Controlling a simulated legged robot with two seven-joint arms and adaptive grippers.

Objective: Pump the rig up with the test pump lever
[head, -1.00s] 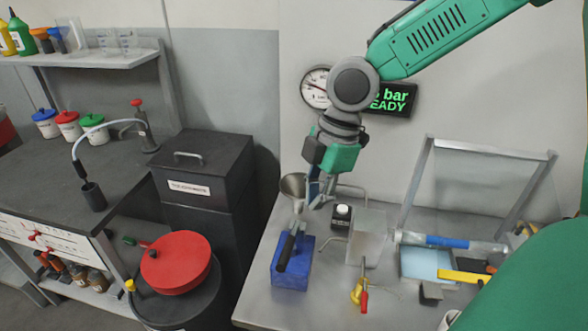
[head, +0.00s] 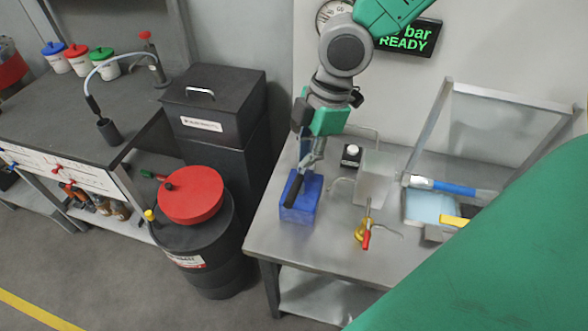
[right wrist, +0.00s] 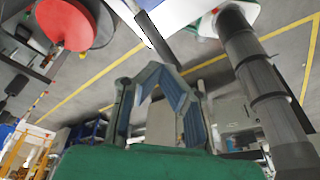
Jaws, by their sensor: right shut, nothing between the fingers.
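The test pump is a blue box (head: 304,212) on the metal bench's left front part. Its black lever (head: 294,190) slants down over the box toward the near side. My right gripper (head: 312,160) is just above the pump at the lever's upper end. Its fingertips meet in the right wrist view (right wrist: 161,72), with nothing between them. The dark lever (right wrist: 152,35) passes close by the tips there; I cannot tell whether they touch. The pressure gauge (head: 332,14) is partly covered by my arm. A green display (head: 408,38) reads "bar READY", its number hidden. My left gripper is out of view.
A bottle with a white cap (head: 351,155), a clear panel (head: 375,178), a yellow-and-red tool (head: 364,233) and a framed shield (head: 505,125) are right of the pump. A red-lidded drum (head: 191,195) stands left of the bench (head: 300,250).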

